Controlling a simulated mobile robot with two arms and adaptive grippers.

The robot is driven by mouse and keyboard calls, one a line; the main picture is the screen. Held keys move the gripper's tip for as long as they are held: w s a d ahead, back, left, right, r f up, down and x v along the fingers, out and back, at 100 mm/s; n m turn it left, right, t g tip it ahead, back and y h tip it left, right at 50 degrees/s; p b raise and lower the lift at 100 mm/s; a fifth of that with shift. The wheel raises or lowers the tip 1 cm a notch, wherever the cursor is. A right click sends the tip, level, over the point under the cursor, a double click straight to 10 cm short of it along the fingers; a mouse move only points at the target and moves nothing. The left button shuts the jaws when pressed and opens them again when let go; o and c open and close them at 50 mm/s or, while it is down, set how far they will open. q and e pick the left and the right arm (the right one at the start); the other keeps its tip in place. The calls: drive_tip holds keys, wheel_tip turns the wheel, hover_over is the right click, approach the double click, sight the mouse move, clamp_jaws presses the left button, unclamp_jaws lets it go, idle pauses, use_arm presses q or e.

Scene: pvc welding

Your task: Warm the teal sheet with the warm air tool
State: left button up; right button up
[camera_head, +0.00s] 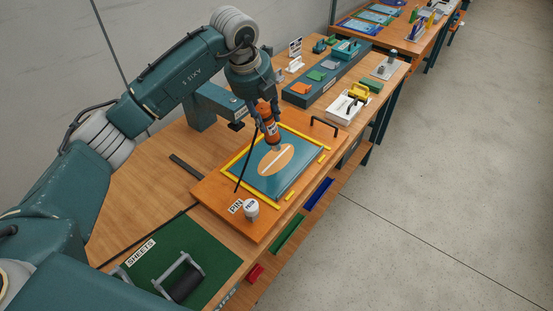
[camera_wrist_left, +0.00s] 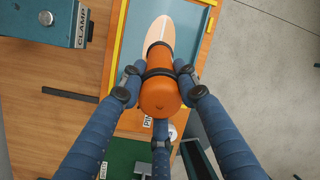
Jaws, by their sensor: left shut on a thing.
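The teal sheet (camera_head: 304,164) lies flat on the orange board inside a yellow frame. An orange oval with a white line (camera_head: 275,160) marks the middle of the sheet. My left gripper (camera_head: 267,111) is shut on the orange warm air tool (camera_head: 270,126) and holds it with its nozzle pointing down above the oval, near its far end. Whether the nozzle touches the sheet I cannot tell. In the left wrist view the fingers close on both sides of the tool (camera_wrist_left: 160,92), which hides part of the oval (camera_wrist_left: 163,28) and sheet (camera_wrist_left: 123,52). My right gripper is not in view.
A white pin (camera_head: 251,210) stands on the board's near corner. A green mat (camera_head: 205,252) with a roller (camera_head: 183,280) lies at the front. A teal clamp (camera_head: 215,105) stands behind the board. A dark handle (camera_head: 324,124) and a tray with coloured pieces (camera_head: 325,78) are further right.

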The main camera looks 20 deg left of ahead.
use_arm(q)
drive_tip(key=shift+r, duration=0.1)
drive_tip(key=shift+r+p, duration=2.7)
drive_tip(key=shift+r, duration=1.8)
drive_tip(key=shift+f, duration=0.1)
